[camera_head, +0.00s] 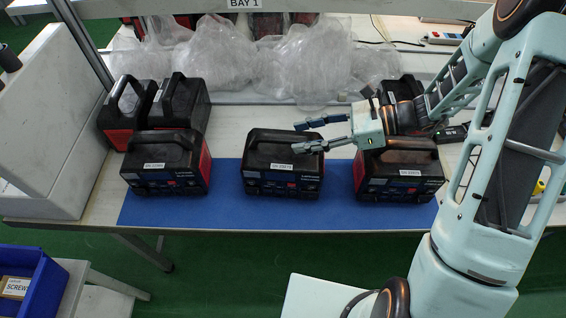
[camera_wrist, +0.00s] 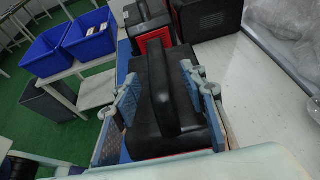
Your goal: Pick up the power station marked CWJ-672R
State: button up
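Three black power stations with red trim and white labels stand in a row on the blue mat: left (camera_head: 166,164), middle (camera_head: 283,172) and right (camera_head: 400,178). The label print is too small to read surely, so I cannot tell which is CWJ-672R. My gripper (camera_head: 303,136) is open and empty, over the right part of the middle station's top. In the wrist view, its fingers (camera_wrist: 161,92) are spread on either side of a black carrying handle (camera_wrist: 163,70), which lies lengthwise between them. Whether they touch it is unclear. My arm partly covers the right station.
More power stations stand behind, two at the left (camera_head: 180,103) and one partly behind my gripper. Clear plastic bags (camera_head: 310,65) fill the back. A white box (camera_head: 45,110) stands left. Blue mat (camera_head: 225,200) is bare between the front stations. A blue bin (camera_head: 35,280) sits lower left.

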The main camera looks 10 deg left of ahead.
aim_at(284, 137)
jog(key=x, duration=0.4)
jog(key=shift+s+a+r+p, duration=0.2)
jog(key=shift+a+r+p, duration=0.1)
jog(key=shift+a+p, duration=0.1)
jog(key=shift+a+f, duration=0.2)
jog(key=shift+a, duration=0.1)
grip_shut()
jog(key=shift+a+r, duration=0.1)
jog(key=shift+r, duration=0.1)
